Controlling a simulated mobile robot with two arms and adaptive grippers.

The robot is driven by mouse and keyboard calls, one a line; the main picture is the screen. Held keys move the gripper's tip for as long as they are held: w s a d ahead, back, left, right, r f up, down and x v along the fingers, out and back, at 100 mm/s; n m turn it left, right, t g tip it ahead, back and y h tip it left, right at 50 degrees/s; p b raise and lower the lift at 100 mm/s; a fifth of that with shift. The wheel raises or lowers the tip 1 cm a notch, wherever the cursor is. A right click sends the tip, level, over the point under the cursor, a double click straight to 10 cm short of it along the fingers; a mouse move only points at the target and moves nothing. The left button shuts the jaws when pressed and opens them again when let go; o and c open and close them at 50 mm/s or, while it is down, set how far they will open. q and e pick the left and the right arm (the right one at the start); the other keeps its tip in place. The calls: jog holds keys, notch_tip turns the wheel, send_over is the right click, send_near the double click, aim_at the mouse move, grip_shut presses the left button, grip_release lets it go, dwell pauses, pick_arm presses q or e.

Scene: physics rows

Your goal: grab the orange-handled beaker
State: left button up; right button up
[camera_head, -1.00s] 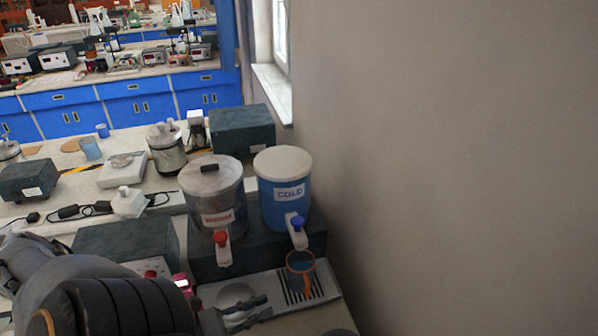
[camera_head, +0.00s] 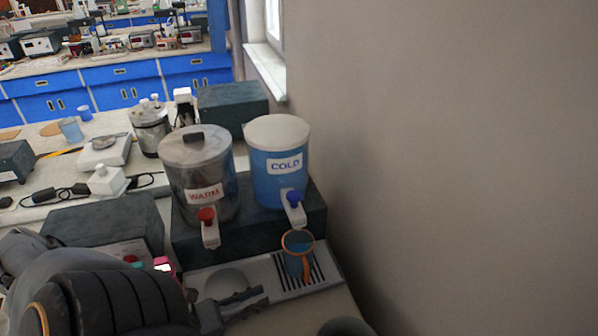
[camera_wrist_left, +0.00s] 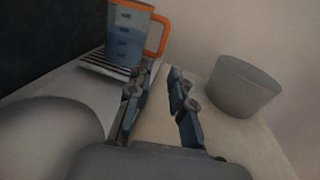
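The orange-handled beaker (camera_head: 297,257) stands upright on a slatted drip tray (camera_head: 325,272) under the tap of the blue COLD dispenser (camera_head: 279,165). It has an orange rim and handle and seems to hold bluish liquid. The left wrist view shows the beaker (camera_wrist_left: 124,38) at the top, with its handle on the right side. My left gripper (camera_head: 266,295) is in front and to the left of the beaker, apart from it. In the left wrist view its fingers (camera_wrist_left: 161,82) are spread with nothing between them. My right gripper is not in view.
A steel WARM dispenser (camera_head: 196,185) stands left of the COLD one on a dark block. A grey cup (camera_wrist_left: 243,88) stands near the bench edge, right of my left gripper. A pale rounded object (camera_head: 226,283) lies beside the tray. A wall (camera_head: 450,150) closes the right side.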

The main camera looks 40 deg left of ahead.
aim_at(307, 280)
pick_arm(q)
jog(key=p+x, duration=0.1)
jog(key=x, duration=0.7)
jog(key=shift+w+d+f+p, duration=0.1)
jog(key=shift+w+p, duration=0.15)
jog(key=shift+p, duration=0.1)
jog(key=x, duration=0.1)
jog(key=p+x, duration=0.1)
jog(key=x, duration=0.1)
jog(key=p+x, duration=0.1)
jog(key=x, duration=0.1)
jog(key=shift+s+d+r, duration=0.1)
jog(key=shift+d+r, duration=0.05)
jog(key=shift+r, duration=0.2)
jog(key=shift+w+f, duration=0.15)
jog(key=shift+w, duration=0.05)
grip_shut()
